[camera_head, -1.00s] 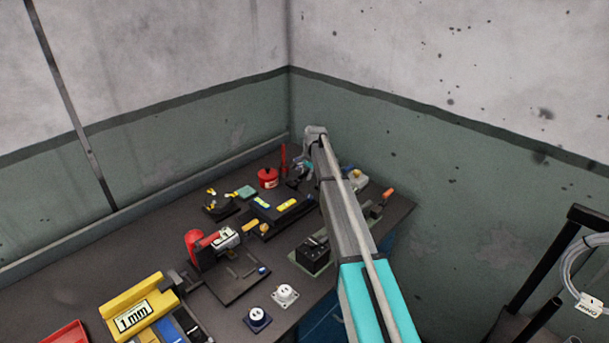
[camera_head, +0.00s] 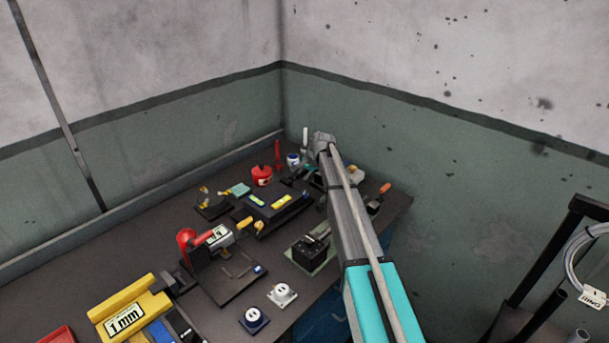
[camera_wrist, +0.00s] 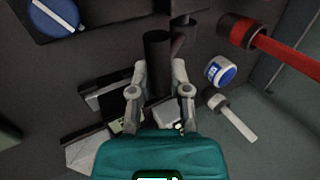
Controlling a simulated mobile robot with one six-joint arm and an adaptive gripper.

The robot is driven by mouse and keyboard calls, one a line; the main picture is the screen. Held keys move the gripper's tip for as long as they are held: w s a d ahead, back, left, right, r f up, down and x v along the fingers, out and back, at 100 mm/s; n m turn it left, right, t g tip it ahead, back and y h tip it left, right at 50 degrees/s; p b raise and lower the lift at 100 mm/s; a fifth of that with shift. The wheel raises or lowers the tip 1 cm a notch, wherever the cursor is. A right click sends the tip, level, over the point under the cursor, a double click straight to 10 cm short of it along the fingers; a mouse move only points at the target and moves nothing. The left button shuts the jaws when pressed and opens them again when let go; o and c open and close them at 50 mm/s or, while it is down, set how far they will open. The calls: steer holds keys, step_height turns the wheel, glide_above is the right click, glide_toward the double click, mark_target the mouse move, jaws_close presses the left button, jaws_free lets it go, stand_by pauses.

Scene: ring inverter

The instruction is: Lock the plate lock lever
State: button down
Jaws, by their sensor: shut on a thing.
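In the wrist view a black cylindrical handle (camera_wrist: 157,58) stands between the two grey fingers of my gripper (camera_wrist: 158,72). The gripper is shut on it. I cannot tell from its shape whether this is the plate lock lever's handle. Grey metal parts (camera_wrist: 100,100) lie below and to the left of the fingers. In the head view my gripper (camera_head: 314,172) is at the far right end of the bench, partly covered by my arm. The black handle cannot be made out there.
A red-handled tool (camera_wrist: 285,52), a blue-and-white pot (camera_wrist: 220,71) and a white-handled tool (camera_wrist: 236,118) stand right of the gripper in the wrist view. A blue round piece (camera_wrist: 54,16) is upper left. The dark bench (camera_head: 150,250) meets walls behind.

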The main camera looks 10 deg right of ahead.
steer(key=shift+a, duration=0.1)
steer(key=c, duration=0.6)
jaws_free()
steer(key=shift+o, duration=0.2)
steer(key=shift+r, duration=0.1)
